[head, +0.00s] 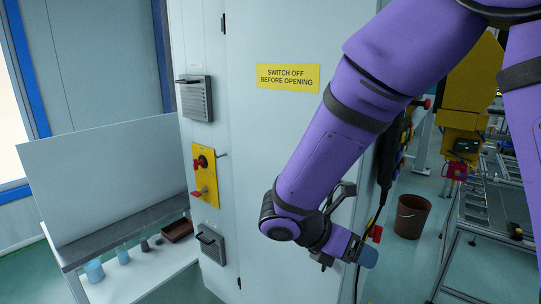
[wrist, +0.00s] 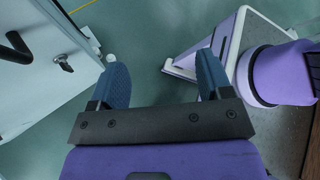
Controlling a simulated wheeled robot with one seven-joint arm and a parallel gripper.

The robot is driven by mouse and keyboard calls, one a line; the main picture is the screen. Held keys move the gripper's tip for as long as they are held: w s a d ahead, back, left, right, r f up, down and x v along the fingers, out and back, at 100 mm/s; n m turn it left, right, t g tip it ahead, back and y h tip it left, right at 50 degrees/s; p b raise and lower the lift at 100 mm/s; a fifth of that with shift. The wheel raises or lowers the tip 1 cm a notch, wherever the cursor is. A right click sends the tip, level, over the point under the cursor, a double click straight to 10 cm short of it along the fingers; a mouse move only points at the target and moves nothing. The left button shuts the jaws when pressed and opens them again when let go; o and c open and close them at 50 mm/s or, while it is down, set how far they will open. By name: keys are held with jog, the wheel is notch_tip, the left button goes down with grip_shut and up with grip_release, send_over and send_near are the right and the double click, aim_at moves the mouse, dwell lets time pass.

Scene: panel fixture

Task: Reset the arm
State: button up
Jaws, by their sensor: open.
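My purple arm reaches down across the right half of the head view, and my gripper (head: 366,254) hangs at its end, in front of the cabinet's lower right part. In the wrist view, my gripper (wrist: 162,82) has its two blue fingers spread wide apart with nothing between them. Green floor shows between and beyond the fingers. The pale cabinet (head: 270,150) stands behind my arm in the head view, with a yellow "SWITCH OFF BEFORE OPENING" sign (head: 288,77) on it. Part of the cabinet is hidden by my arm.
The cabinet side carries a yellow switch plate (head: 206,187) and two dark boxes with handles (head: 197,98). A white bench (head: 135,277) at left holds cups and a brown tray (head: 177,230). A brown bucket (head: 411,216) and a metal-framed table (head: 490,225) stand at right.

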jog(key=s+d+r+m+t+y, duration=0.2)
jog(key=s+d+r+m+y, duration=0.3)
jog(key=m, duration=0.7)
jog(key=s+d+r+m+t+y, duration=0.2)
jog(key=s+d+r+m+y, duration=0.4)
jog(key=s+d+r+m, duration=0.3)
notch_tip(320, 180, up, 4)
jog(key=m, duration=0.4)
jog(key=shift+s, duration=0.2)
jog(key=shift+f, duration=0.1)
